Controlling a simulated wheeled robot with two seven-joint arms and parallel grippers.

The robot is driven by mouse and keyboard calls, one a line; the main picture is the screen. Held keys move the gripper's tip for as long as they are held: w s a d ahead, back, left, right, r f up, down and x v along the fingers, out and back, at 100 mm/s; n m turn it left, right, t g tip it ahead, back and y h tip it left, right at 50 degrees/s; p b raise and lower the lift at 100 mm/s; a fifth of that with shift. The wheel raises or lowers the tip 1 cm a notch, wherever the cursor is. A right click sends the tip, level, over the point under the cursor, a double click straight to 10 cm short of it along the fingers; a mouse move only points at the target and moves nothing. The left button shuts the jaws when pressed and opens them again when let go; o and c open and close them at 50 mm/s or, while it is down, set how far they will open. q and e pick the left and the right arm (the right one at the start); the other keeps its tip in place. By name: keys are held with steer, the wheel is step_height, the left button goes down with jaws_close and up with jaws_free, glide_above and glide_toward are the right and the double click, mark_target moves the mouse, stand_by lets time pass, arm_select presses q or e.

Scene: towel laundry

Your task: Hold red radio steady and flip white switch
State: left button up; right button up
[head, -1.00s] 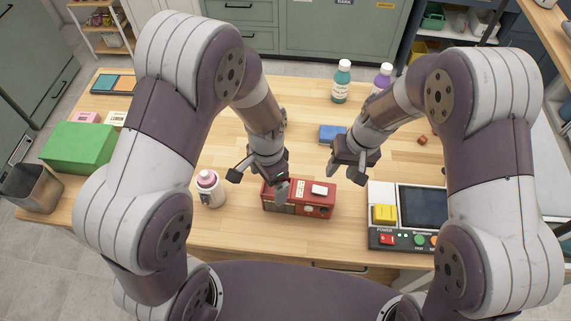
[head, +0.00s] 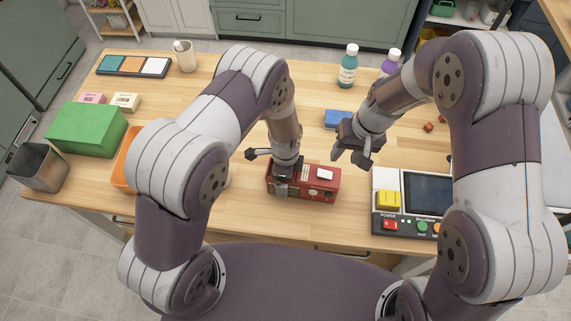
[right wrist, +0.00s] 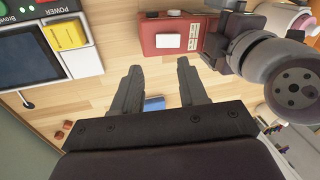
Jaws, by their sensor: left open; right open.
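The red radio (head: 318,194) lies on the wooden table in front of me. The white switch (head: 325,174) is a pale block on the right part of its top. In the right wrist view the radio (right wrist: 150,28) and the white switch (right wrist: 168,41) show near the top. My left gripper (head: 268,165) is open at the radio's left end, with one finger over it; whether it touches is unclear. In the right wrist view my left gripper (right wrist: 222,50) is beside the radio. My right gripper (head: 352,157) is open and empty, behind and right of the radio.
A console (head: 380,214) with a screen and yellow block stands right of the radio. A blue block (head: 337,119) and two bottles (head: 348,68) are behind. A green box (head: 85,130) and orange tray (head: 123,160) are left. The table's middle back is clear.

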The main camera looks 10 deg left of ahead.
arm_select(q)
steer(key=shift+f, duration=0.3)
steer(key=shift+c, duration=0.3)
steer(key=c, duration=1.4)
arm_select(e)
steer(key=shift+c, duration=0.6)
steer(key=shift+a, duration=0.3)
steer(key=c, duration=0.5)
steer(key=a+n+h, duration=0.2)
steer(key=a+n, duration=0.2)
steer(key=shift+a+f, duration=0.1)
steer(key=shift+a, duration=0.05)
jaws_close()
glide_above(320, 173)
steer(key=shift+n, duration=0.3)
step_height(320, 173, down, 5)
steer(key=shift+w+f, duration=0.1)
steer(key=shift+f, duration=0.05)
arm_select(q)
steer(key=shift+a, duration=0.1)
arm_select(e)
steer(key=shift+f, duration=0.55)
